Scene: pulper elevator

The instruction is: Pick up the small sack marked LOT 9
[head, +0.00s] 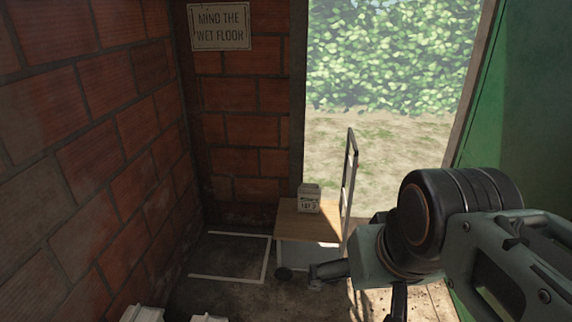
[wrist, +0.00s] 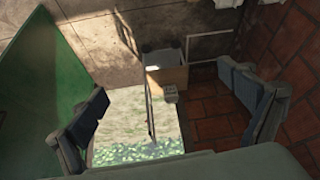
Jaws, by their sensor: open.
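A small, pale, block-shaped sack (head: 309,198) with dark print on its front stands upright on a flat wooden cart (head: 292,222). The print looks like a lot mark but is too small to read surely. The sack also shows in the wrist view (wrist: 171,92), small, at the edge of the cart (wrist: 168,76). My gripper (wrist: 163,82) is open and empty, with its fingers wide apart on both sides of the wrist view. The sack appears between them but well beyond the tips. In the head view my arm is at the right, nearer than the cart.
The cart's upright handle (head: 349,180) rises just right of the sack. A brick wall (head: 85,130) stands left and behind. A green panel (head: 515,130) is at the right. White floor lines (head: 228,278) mark bare floor left of the cart. White objects (head: 142,313) are at the bottom.

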